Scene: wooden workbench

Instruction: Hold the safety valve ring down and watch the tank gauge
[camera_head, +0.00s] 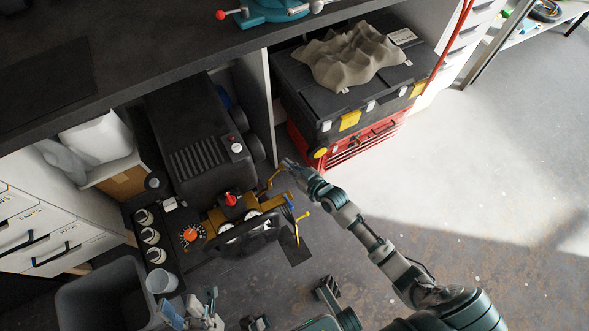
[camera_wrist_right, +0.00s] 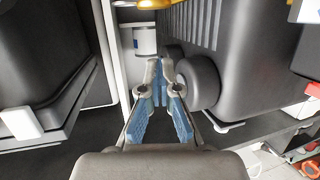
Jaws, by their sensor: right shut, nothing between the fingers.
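A black compressor tank (camera_head: 195,140) stands under the bench. Yellow-brass fittings (camera_head: 262,203) with a red knob (camera_head: 231,198) sit at its near end. A round dial with an orange ring (camera_head: 190,234) is left of them; I cannot tell whether it is the gauge. I cannot pick out the valve ring. My right gripper (camera_head: 285,163) is beside the tank's right side, above and right of the fittings. In the right wrist view its blue-padded fingers (camera_wrist_right: 165,75) are shut and empty beside a tank wheel (camera_wrist_right: 197,82). My left gripper (camera_head: 193,307) is low in the head view, with its fingers apart.
A grey bin (camera_head: 100,300) and a pale cup (camera_head: 161,281) are at lower left. A red tool chest (camera_head: 350,140) with black cases on it stands right of the bench panel (camera_head: 255,100). Blue and yellow hand tools (camera_head: 296,224) are right of the fittings. The floor at right is clear.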

